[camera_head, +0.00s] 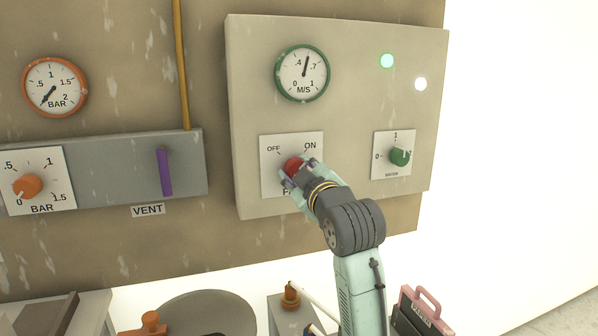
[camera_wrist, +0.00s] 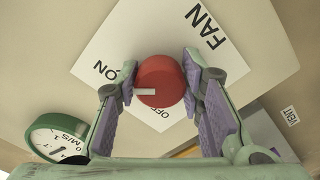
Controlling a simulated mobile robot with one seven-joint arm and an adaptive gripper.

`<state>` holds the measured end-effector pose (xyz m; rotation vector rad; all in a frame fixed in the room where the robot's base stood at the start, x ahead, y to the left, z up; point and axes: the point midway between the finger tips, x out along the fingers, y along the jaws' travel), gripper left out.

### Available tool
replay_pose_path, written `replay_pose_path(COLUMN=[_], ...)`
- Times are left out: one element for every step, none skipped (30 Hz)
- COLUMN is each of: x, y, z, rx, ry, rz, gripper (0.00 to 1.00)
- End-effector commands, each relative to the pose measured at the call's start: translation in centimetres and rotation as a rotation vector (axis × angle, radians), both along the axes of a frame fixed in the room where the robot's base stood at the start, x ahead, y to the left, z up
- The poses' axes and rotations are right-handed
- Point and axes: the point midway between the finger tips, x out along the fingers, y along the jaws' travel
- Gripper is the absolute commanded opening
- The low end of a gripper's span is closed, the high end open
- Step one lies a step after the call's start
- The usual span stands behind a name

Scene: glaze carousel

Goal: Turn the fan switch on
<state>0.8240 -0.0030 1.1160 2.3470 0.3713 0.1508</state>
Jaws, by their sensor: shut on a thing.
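The fan switch is a red round knob (camera_head: 292,163) on a white plate (camera_head: 270,185) marked OFF at upper left and ON at upper right. My gripper (camera_head: 297,172) is shut on the knob, one finger on each side. The wrist view shows the red knob (camera_wrist: 165,75) between the purple-padded fingers of my gripper (camera_wrist: 160,80). Its white pointer lies toward the left of that view, on the ON side rather than straight at OFF. The fingers and my wrist hide part of the plate in the head view.
A green-rimmed M/S gauge (camera_head: 302,73) above reads near mid-scale. A green lamp (camera_head: 387,61) and a white lamp (camera_head: 420,84) look lit. A green knob (camera_head: 400,157) is at right. A purple vent lever (camera_head: 164,172) and orange knob (camera_head: 27,187) are at left.

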Motion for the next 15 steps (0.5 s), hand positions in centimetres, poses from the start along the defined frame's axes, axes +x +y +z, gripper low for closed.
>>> replay_pose_path(x=[0.0,0.0,0.0,0.0,0.0,0.0,0.0,0.0,0.0,0.0,0.0,0.0,0.0,0.0,0.0], y=[-0.01,-0.01,-0.01,-0.01,-0.01,-0.01,-0.01,-0.01,-0.01,-0.01,-0.01,0.0,-0.01,0.0,-0.01], z=[-0.08,-0.08,-0.08,-0.08,-0.08,-0.08,-0.08,-0.08,-0.08,-0.08,-0.08,-0.07,-0.06,-0.06,-0.05], rx=[0.002,0.002,0.002,0.002,0.002,0.002,0.002,0.002,0.002,0.002,0.001,0.001,0.001,0.001,0.002], ry=[0.002,0.002,0.003,0.003,0.003,0.003,0.003,0.003,0.003,0.003,0.002,0.002,0.002,0.002,0.001], rz=[0.0,0.0,0.001,0.001,0.001,0.001,0.001,0.001,0.001,0.001,0.0,0.0,0.0,0.0,0.001], gripper=[0.07,0.07,0.07,0.07,0.07,0.07,0.07,0.07,0.36,0.38,0.4,0.42,0.44,0.46,0.49])
